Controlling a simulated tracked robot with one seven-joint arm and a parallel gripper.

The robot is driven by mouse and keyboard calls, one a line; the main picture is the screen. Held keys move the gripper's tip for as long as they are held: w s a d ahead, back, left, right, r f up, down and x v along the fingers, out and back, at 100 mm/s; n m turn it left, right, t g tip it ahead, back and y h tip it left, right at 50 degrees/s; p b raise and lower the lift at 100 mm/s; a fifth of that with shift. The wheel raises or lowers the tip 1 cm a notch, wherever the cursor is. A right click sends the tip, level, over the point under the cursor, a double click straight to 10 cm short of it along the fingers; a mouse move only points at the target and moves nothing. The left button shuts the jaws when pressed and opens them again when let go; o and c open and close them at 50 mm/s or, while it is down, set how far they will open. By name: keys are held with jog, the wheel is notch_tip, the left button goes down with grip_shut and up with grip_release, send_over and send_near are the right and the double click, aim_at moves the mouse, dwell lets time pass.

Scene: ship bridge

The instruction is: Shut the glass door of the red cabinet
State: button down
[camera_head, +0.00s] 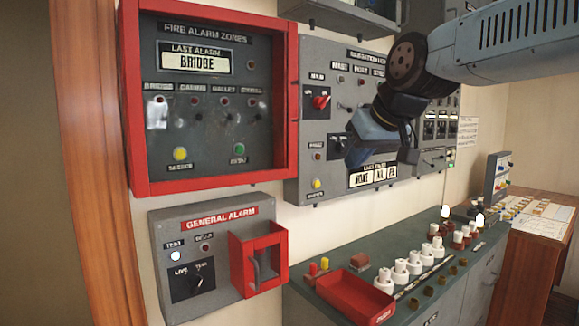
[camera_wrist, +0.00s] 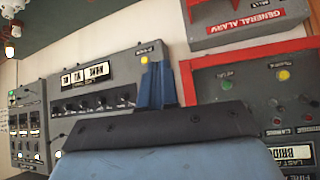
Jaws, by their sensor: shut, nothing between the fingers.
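The red cabinet (camera_head: 128,95) hangs on the wall at the upper left of the head view, around the grey FIRE ALARM ZONES panel (camera_head: 205,80). Pale glare over the panel suggests its glass (camera_head: 158,115); I cannot tell whether the door sits fully flush. My gripper (camera_head: 358,152) is to the right of the cabinet, in front of the grey navigation panel, apart from the red frame. In the wrist view its blue fingers (camera_wrist: 158,84) are together and empty. The cabinet's red frame (camera_wrist: 240,55) also shows there, upside down at the right.
Below the cabinet is the GENERAL ALARM panel (camera_head: 170,225) with a protruding red box (camera_head: 235,262). A grey-green console (camera_head: 330,296) at the lower right bears a red tray (camera_head: 352,302) and several white knobs. Wall space between cabinet and console is narrow.

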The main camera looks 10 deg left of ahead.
jog(key=a+r+n+y, duration=0.1)
jog(key=a+r, duration=0.2)
jog(key=a, duration=0.5)
send_near(285, 173)
jog(key=x, duration=0.5)
jog(key=shift+s+d+f, duration=0.2)
jog(key=shift+s+f, duration=0.1)
jog(key=shift+f, duration=0.1)
jog(key=shift+w+a, duration=0.5)
jog(key=shift+w, duration=0.05)
